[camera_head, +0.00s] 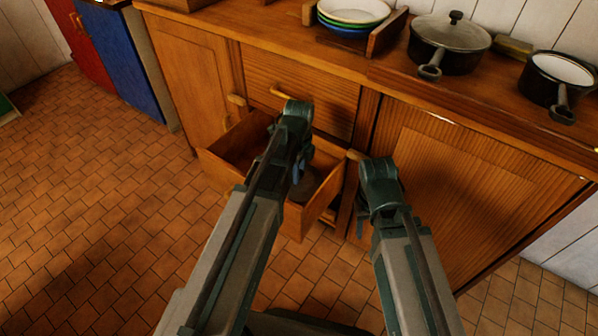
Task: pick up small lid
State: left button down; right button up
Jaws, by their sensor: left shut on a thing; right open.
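A small lid (306,186), seen as a grey round shape, is in the open drawer (222,168) and partly hidden by my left arm. My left gripper (298,172) points down into the drawer and is shut on the lid; its fingertips are mostly hidden behind the wrist. I cannot tell whether the lid is clear of the drawer bottom. My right gripper (362,212) is open and empty, just right of the drawer, in front of the cabinet.
The wooden counter (235,20) holds a rack of stacked plates (353,12), a lidded pot (450,42) and an open saucepan (558,80). A closed drawer (300,85) with a wooden handle sits above the open one. The tiled floor (90,200) at left is clear.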

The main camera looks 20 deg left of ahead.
pick_arm(q)
notch_tip(320, 180, up, 8)
jog(key=p, duration=0.6)
jog(key=shift+f+p, duration=0.15)
jog(key=shift+p, duration=0.2)
jog(key=shift+d, duration=0.15)
